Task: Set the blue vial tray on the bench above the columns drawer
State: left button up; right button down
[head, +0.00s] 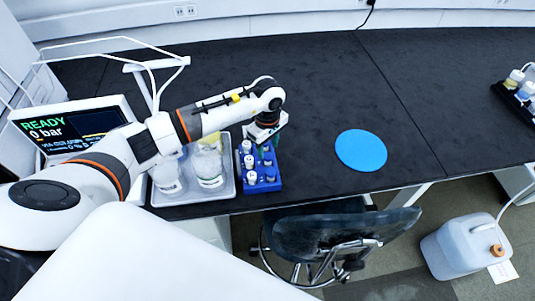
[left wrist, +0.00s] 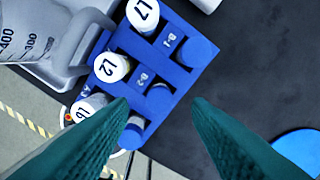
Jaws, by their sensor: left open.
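The blue vial tray (head: 262,187) stands on the black bench near its front edge, beside a grey tray. It holds several white-capped vials, some labelled L7 and L2 in the left wrist view, where the tray (left wrist: 132,42) fills the upper left. My left gripper (head: 262,142) is over the tray's back part in the head view. In the left wrist view its teal fingers (left wrist: 160,102) are spread wide with nothing held between them; one overlaps the tray's edge, the other is over bare bench. Contact cannot be told. My right gripper is out of view. I cannot identify the columns drawer.
A grey tray (head: 233,193) with glass bottles is left of the blue tray. A flat blue disc (head: 361,150) lies on the bench to the right, with clear bench around it. A chair (head: 340,228) and a jug (head: 455,247) stand in front. A screen (head: 75,130) reads READY.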

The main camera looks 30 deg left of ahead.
pick_arm(q)
notch_tip(320, 180, up, 7)
jog(key=shift+b, duration=0.45)
